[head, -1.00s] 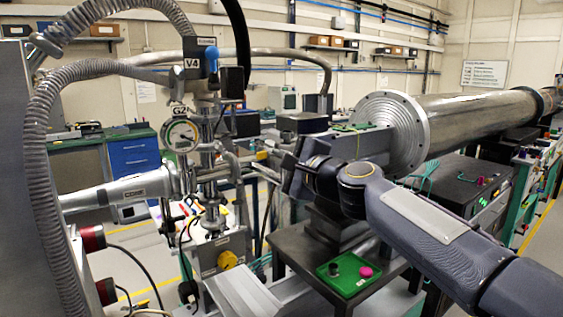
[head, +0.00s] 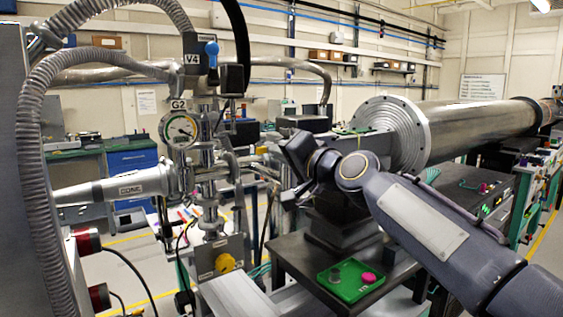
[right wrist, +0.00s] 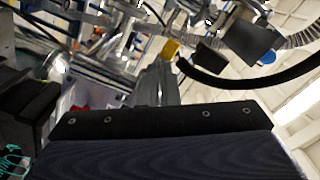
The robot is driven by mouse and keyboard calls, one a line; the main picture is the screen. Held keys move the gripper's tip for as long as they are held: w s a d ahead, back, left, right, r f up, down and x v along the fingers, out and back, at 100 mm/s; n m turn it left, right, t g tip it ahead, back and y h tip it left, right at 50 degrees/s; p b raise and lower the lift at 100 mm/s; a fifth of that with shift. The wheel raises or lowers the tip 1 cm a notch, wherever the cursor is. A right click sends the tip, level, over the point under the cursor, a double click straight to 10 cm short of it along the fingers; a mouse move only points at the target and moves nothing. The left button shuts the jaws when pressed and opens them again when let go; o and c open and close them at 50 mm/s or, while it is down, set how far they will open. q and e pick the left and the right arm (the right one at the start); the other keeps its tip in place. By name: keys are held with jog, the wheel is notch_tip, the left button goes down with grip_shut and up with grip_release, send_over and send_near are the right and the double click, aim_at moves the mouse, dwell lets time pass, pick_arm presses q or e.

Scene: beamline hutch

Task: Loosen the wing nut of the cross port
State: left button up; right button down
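The steel cross port (head: 208,185) stands left of centre in the head view, with the round gauge marked G2 (head: 180,129) and a cone-shaped pipe (head: 120,188) on its left side. Clamps show around its joints, but I cannot make out the wing nut. My right gripper (head: 292,160) is to the right of the cross port and apart from it. Its fingers are not clear in either view, so I cannot tell whether it is open. In the right wrist view, blurred steel fittings (right wrist: 120,45) lie beyond the dark gripper body. My left gripper is not in view.
A valve with a blue knob marked V4 (head: 211,48) and a ribbed hose (head: 35,150) rise around the port. A dark table (head: 300,262) carries a green tray (head: 350,292). A large steel tube (head: 465,125) runs behind my right arm. A yellow knob (head: 225,263) sits below the port.

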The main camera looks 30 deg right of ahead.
jog(key=shift+d+f+n+b, duration=0.1)
jog(key=shift+n+b, duration=2.8)
jog(key=shift+n, duration=2.1)
jog(key=c, duration=1.6)
grip_release()
jog(key=shift+c, duration=0.2)
